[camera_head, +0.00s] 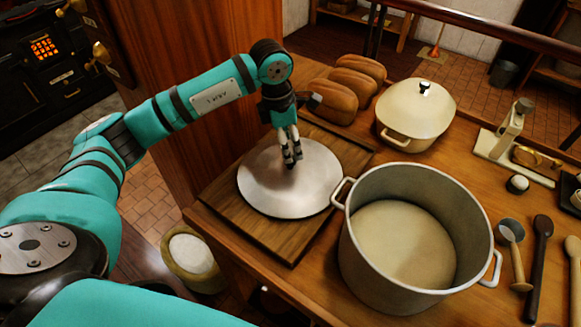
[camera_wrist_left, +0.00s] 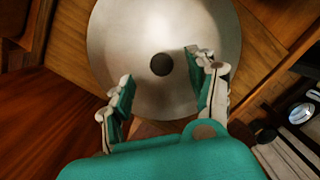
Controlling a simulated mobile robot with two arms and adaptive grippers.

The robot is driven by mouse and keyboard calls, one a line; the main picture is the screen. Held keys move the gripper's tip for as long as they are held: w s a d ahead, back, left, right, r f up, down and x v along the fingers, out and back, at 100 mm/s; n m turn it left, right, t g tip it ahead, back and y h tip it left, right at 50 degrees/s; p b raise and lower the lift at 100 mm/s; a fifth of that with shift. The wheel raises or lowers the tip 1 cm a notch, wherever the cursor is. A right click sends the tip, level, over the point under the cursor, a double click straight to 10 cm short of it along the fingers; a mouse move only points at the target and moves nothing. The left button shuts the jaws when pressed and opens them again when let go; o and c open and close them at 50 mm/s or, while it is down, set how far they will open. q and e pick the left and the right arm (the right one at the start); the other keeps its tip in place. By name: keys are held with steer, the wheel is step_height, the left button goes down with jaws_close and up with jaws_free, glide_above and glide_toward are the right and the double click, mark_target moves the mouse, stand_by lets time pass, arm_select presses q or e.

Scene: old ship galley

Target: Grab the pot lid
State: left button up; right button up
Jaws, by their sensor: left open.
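The pot lid (camera_head: 270,184) is a round, shiny metal disc lying flat on a wooden board (camera_head: 225,209). My left gripper (camera_head: 292,162) points down over the lid, and its fingertips appear close above the lid's middle. In the left wrist view the lid (camera_wrist_left: 125,40) has a dark round knob (camera_wrist_left: 162,64) at its centre. My right gripper is not in view.
A large open pot (camera_head: 352,236) stands right of the board, close to the lid. Bread loaves (camera_head: 335,100) and a cream lidded dish (camera_head: 416,108) sit behind. Spoons (camera_head: 541,255) and a stand (camera_head: 503,145) lie at the right. The table's left edge is near the board.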

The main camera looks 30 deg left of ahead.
mark_target(290, 167)
arm_select(q)
steer(key=shift+s+d+f+p, duration=0.1)
steer(key=shift+f+p, duration=0.5)
steer(key=shift+f, duration=0.3)
step_height(290, 167, down, 4)
steer(key=shift+r+p, duration=0.25)
steer(key=shift+p, duration=0.45)
steer(key=shift+w+d+f, duration=0.1)
steer(key=shift+w+f, duration=0.1)
steer(key=shift+f, duration=0.1)
steer(key=shift+r, duration=0.1)
jaws_close()
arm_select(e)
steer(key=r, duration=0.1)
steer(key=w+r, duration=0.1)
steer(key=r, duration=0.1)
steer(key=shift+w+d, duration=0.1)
